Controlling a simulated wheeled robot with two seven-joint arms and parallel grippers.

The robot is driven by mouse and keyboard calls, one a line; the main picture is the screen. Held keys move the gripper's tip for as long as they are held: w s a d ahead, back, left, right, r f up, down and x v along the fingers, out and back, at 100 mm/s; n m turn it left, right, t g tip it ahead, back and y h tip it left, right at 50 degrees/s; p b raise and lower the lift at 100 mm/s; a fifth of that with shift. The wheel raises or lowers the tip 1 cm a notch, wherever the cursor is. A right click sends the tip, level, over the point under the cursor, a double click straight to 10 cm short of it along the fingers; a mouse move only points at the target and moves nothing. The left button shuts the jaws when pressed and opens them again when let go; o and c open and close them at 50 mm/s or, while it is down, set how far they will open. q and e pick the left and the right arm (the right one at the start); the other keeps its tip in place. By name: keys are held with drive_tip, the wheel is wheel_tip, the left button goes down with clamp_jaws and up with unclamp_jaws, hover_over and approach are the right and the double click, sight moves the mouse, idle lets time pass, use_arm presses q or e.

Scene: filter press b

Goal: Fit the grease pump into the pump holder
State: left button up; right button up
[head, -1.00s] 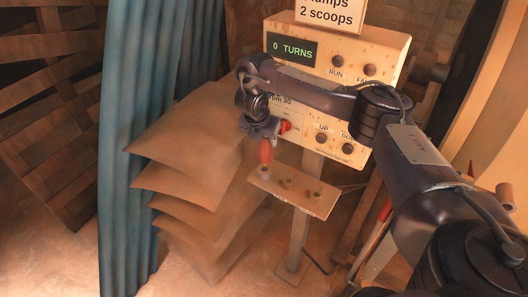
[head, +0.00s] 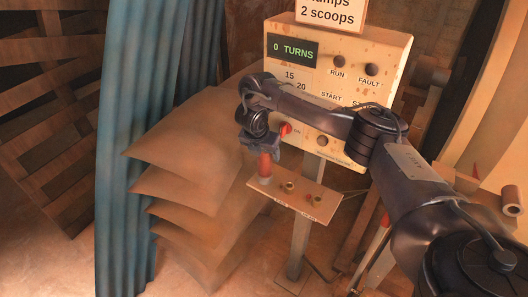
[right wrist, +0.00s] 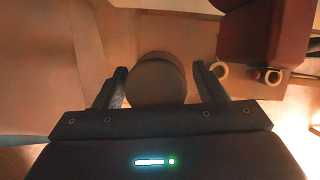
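The grease pump (head: 265,166) is a red upright cylinder with a paler base at the left end of a small shelf (head: 325,205). My right gripper (head: 262,152) is above and around its upper end. In the right wrist view the pump's round top (right wrist: 157,80) is between the spread fingers, with a small gap at the right finger. Two small ringed sockets (head: 288,187) (head: 309,188) are on the shelf to its right. I cannot tell which fitting is the pump holder, nor how the pump's base sits. My left gripper is not in view.
A control panel (head: 330,72) reading "0 TURNS" rises behind my right arm, with a red knob (head: 285,129) close to the gripper. A blue curtain (head: 145,140) hangs farther left.

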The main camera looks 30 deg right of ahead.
drive_tip(key=shift+r, duration=0.15)
drive_tip(key=shift+r+p, duration=0.3)
drive_tip(key=shift+r, duration=0.05)
drive_tip(key=p+v, duration=0.2)
drive_tip(key=v, duration=0.1)
drive_tip(key=shift+w+r, duration=0.1)
drive_tip(key=s+a+p, duration=0.2)
drive_tip(key=s+a, duration=0.4)
drive_tip(key=a, duration=0.4)
drive_tip(key=shift+s+a+f, duration=0.15)
drive_tip(key=shift+s+f, duration=0.1)
drive_tip(key=shift+f, duration=0.15)
